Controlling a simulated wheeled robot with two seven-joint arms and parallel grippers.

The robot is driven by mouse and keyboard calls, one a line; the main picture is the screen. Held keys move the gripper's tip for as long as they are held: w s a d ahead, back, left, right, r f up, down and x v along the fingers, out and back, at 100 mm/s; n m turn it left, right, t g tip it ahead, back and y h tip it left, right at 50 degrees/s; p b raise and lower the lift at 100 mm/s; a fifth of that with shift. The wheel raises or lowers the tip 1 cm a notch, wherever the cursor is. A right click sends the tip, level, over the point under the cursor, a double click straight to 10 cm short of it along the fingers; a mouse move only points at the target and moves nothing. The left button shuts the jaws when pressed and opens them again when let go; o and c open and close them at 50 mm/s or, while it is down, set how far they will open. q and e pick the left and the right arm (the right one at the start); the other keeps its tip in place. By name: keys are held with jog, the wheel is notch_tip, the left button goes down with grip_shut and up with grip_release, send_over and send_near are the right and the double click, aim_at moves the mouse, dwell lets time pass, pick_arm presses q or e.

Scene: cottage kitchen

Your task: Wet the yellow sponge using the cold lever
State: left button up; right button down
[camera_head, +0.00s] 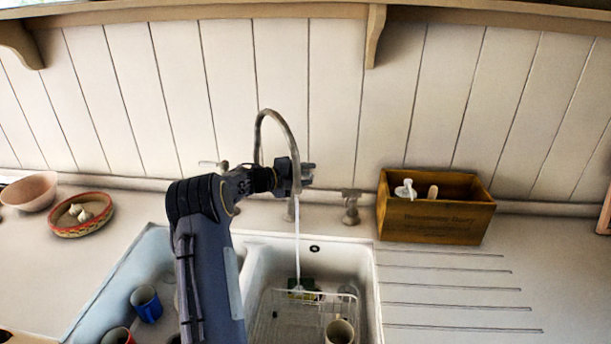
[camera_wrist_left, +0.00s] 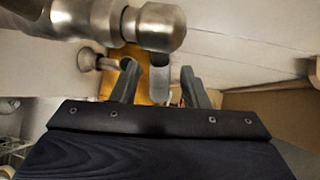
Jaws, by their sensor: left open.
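Water runs from the tall curved tap (camera_head: 277,118) into the right-hand basin. In the rack below the stream is a small green and yellowish thing (camera_head: 304,286), probably the sponge, partly hidden by water and wires. A tap handle (camera_head: 350,208) stands right of the spout; another (camera_head: 208,164) shows to the left, partly behind my arm. I cannot tell which is cold. My left gripper (camera_head: 308,173) is open beside the tap's spout. In the left wrist view its fingers (camera_wrist_left: 160,88) stand either side of a grey metal tap part (camera_wrist_left: 159,76); contact is unclear. My right gripper is out of view.
A wire rack (camera_head: 262,322) with a beige mug (camera_head: 339,331) sits in the right basin. The left basin holds a blue mug (camera_head: 146,304) and a red one (camera_head: 117,336). A wooden box (camera_head: 433,221) stands right of the sink. The ribbed drainer (camera_head: 450,290) is clear.

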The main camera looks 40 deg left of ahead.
pick_arm(q)
jog(key=b+v, duration=0.2)
jog(key=v, duration=0.5)
jog(key=shift+s, duration=0.35)
jog(key=shift+a+r, duration=0.1)
